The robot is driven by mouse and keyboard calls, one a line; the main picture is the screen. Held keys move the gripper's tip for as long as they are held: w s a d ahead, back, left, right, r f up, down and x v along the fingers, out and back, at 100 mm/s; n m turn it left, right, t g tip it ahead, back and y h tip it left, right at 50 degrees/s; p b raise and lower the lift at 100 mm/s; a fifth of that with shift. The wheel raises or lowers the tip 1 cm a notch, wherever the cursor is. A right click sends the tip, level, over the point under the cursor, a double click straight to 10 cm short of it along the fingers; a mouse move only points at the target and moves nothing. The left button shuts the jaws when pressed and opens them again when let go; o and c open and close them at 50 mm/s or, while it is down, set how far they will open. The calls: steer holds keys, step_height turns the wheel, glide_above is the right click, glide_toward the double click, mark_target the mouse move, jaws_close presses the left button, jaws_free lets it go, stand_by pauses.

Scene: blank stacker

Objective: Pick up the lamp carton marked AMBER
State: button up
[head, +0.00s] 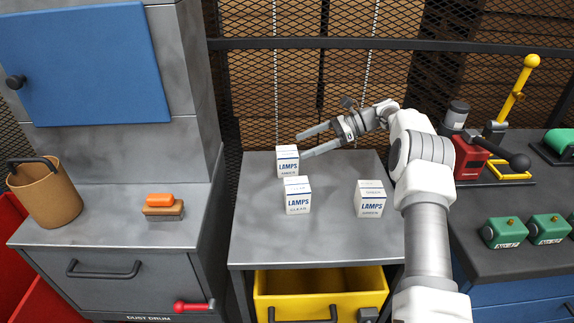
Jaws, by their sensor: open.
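Three white lamp cartons with blue LAMPS lettering stand upright on the grey bench. The back left carton (288,167) has a small lower word that looks like AMBER, though it is hard to read. A front carton (297,200) appears marked CLEAR. The right carton (370,204) has a small word that looks like GREEN. My gripper (300,147) is open and empty, reaching left across the back of the bench. Its fingertips are close to the upper right side of the back left carton; I cannot tell whether they touch it.
The grey bench top (335,235) is clear around its front and centre. A yellow drawer (320,285) is open below it. A brush (163,207) and a brown bucket (45,195) stand on the left cabinet. A red lever tool (470,158) stands right of my arm.

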mark_target(286, 151)
steer(key=b+x, duration=0.2)
steer(key=x, duration=0.7)
steer(key=shift+a, duration=0.25)
steer(key=c, duration=1.3)
steer(key=shift+r, duration=0.1)
